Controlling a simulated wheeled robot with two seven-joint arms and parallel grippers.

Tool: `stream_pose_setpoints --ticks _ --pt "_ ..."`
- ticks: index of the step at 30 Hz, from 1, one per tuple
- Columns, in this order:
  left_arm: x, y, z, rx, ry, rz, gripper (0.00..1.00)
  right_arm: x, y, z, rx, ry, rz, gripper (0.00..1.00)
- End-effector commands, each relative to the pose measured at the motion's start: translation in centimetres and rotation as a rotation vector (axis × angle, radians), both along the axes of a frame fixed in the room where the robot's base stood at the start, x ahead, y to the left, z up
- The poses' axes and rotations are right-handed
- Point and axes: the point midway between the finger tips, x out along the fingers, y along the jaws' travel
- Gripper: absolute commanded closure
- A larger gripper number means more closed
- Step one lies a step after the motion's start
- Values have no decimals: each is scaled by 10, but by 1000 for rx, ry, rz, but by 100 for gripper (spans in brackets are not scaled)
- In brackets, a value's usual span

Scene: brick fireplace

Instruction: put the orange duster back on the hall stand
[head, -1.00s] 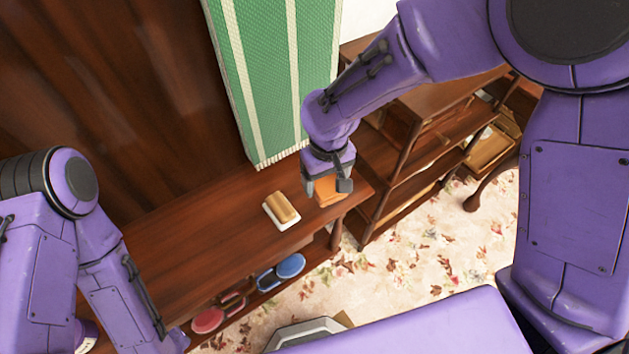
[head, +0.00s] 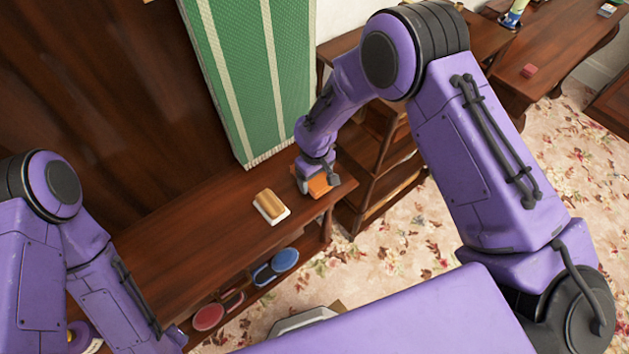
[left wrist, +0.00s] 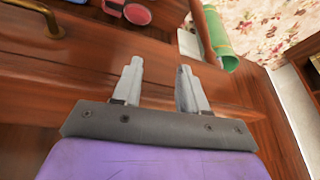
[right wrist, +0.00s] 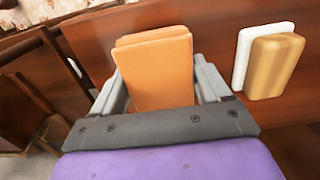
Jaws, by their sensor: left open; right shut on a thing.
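The orange duster (head: 319,187) is between the fingers of my right gripper (head: 318,184), over the right end of the wooden hall stand (head: 180,236). In the right wrist view the duster (right wrist: 155,70) is a two-layer orange block filling the gap between the fingers (right wrist: 165,90). The wood lies close beneath it; I cannot tell whether it touches. My left gripper shows in the left wrist view (left wrist: 160,85), open and empty above brown wood. In the head view the left gripper is out of sight.
A tan-and-white brush (head: 271,206) lies on the stand left of the duster. A green striped hanging (head: 250,75) stands behind. Blue (head: 275,266) and red (head: 208,316) items sit on the lower shelf. A shelf unit (head: 380,160) stands to the right.

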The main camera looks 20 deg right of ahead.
Motion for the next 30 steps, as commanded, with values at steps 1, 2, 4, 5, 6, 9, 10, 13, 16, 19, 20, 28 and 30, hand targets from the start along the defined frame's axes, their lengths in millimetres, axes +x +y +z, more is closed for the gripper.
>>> stream_pose_setpoints --ticks 1,2,4,5,6,9,10,13,16,19,20,28,30 --pt "0 0 8 0 0 0 57 -1 -1 -6 -1 6 0 52" --pt "0 0 11 0 0 0 57 -2 -1 -11 -1 6 0 52" --pt "0 0 15 0 0 0 57 -1 -1 -22 0 4 -1 52" --pt "0 0 16 0 0 0 57 -1 -1 -25 0 4 -1 52" --pt "0 0 16 0 0 0 57 -1 -1 -28 -1 2 -1 52" --pt "0 0 14 0 0 0 57 0 -1 -31 0 0 -1 52" --pt "0 0 14 0 0 0 57 0 -1 -30 0 0 -1 52" --pt "0 0 14 0 0 0 57 0 0 -31 0 0 -1 52" --pt "0 0 11 0 0 0 57 0 0 -35 0 1 -1 52" --pt "0 0 11 0 0 0 57 0 0 -34 0 1 -1 7" --pt "0 0 11 0 0 0 57 0 0 -34 1 1 -1 0" --pt "0 0 15 0 0 0 57 0 0 -30 0 1 -2 0" --pt "0 0 12 0 0 0 57 0 -1 -24 0 -1 -2 0"
